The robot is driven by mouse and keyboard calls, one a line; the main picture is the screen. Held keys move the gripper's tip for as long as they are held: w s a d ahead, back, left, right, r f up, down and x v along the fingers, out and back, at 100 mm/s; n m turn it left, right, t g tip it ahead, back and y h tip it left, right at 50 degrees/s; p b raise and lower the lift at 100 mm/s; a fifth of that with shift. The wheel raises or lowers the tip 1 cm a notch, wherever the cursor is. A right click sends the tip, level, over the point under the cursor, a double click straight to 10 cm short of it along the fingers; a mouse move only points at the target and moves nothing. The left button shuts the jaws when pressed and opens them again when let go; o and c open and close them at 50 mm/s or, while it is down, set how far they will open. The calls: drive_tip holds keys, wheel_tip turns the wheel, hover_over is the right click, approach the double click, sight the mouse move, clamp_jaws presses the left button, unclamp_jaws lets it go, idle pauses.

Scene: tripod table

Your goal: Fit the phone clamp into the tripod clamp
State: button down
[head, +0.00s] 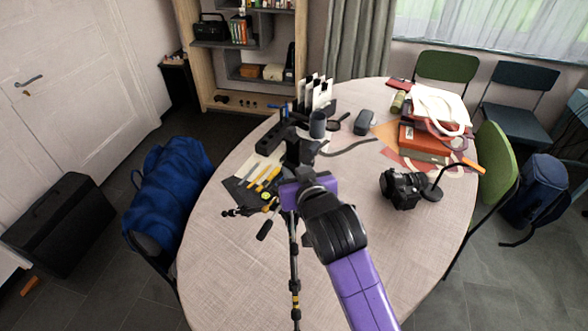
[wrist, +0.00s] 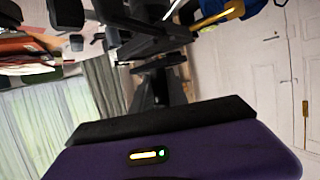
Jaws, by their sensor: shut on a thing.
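My gripper (head: 302,172) reaches over the near-left part of the table. It is shut on a dark piece (head: 300,151), which seems to be the phone clamp. In the wrist view a black upright part (wrist: 160,85) stands out beyond the gripper's edge; its grip points are hidden there. A slim black tripod (head: 294,268) with yellow bands stands just below my gripper in the head view. Its upper end and its clamp are largely hidden behind my gripper and arm, so I cannot tell whether the held piece touches it.
The round table (head: 340,255) holds a black camera (head: 403,188), a lamp-like stand (head: 432,190), red boxes (head: 424,143), a white bag (head: 438,107) and a dark tool mat (head: 243,192). A blue bag (head: 168,188) sits on a chair at left. The table's near right is clear.

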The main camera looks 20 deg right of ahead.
drive_tip(key=shift+f+b, duration=0.45)
drive_tip(key=shift+f, duration=0.3)
drive_tip(key=c, duration=1.2)
unclamp_jaws()
drive_tip(key=b+v, duration=0.1)
drive_tip(key=v, duration=0.7)
drive_tip(key=shift+w, duration=0.1)
